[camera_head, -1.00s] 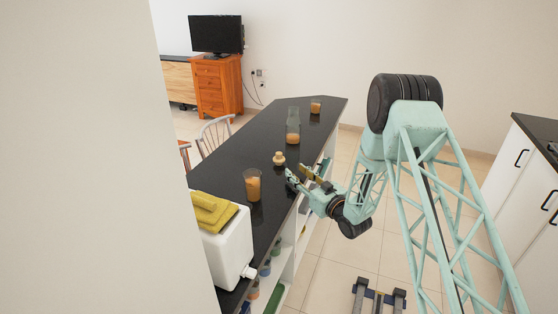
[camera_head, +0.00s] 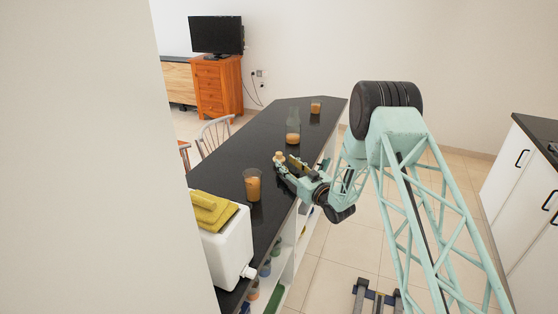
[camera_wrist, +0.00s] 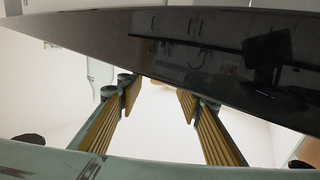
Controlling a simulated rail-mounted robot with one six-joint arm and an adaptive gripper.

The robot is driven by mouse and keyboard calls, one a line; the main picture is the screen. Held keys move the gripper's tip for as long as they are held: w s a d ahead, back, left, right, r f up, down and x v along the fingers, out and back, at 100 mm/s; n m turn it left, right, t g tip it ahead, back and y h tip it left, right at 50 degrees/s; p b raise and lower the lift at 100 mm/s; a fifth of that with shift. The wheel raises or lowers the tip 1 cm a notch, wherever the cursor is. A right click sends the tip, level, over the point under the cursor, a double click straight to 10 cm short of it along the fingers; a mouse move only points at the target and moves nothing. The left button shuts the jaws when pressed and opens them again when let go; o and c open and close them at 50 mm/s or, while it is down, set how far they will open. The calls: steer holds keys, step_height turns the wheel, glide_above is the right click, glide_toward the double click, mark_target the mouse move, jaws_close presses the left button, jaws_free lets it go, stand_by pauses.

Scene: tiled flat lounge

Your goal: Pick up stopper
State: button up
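The stopper (camera_head: 279,155) is a small tan, rounded piece on the dark counter (camera_head: 237,150). It stands in the head view between the bottle and the near glass, its lower part hidden by my gripper. My gripper (camera_head: 283,163) is low over the counter, its fingertips right at the stopper; I cannot tell whether they touch it. In the wrist view my gripper (camera_wrist: 158,92) has its two ribbed yellow finger pads apart. A small tan patch shows between them at the counter's edge, too little to identify surely.
A glass of orange drink (camera_head: 252,186) is nearer, and another glass (camera_head: 315,107) is at the far end.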

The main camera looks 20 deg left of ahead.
mark_target(281, 157)
steer(key=shift+r+b+x, duration=0.15)
steer(key=shift+b+x, duration=0.05)
steer(key=shift+x, duration=1.1)
steer(key=shift+r+b+x, duration=0.1)
steer(key=shift+b+x, duration=0.1)
steer(key=shift+x, duration=1.05)
steer(key=shift+c, duration=0.3)
steer(key=c, duration=0.8)
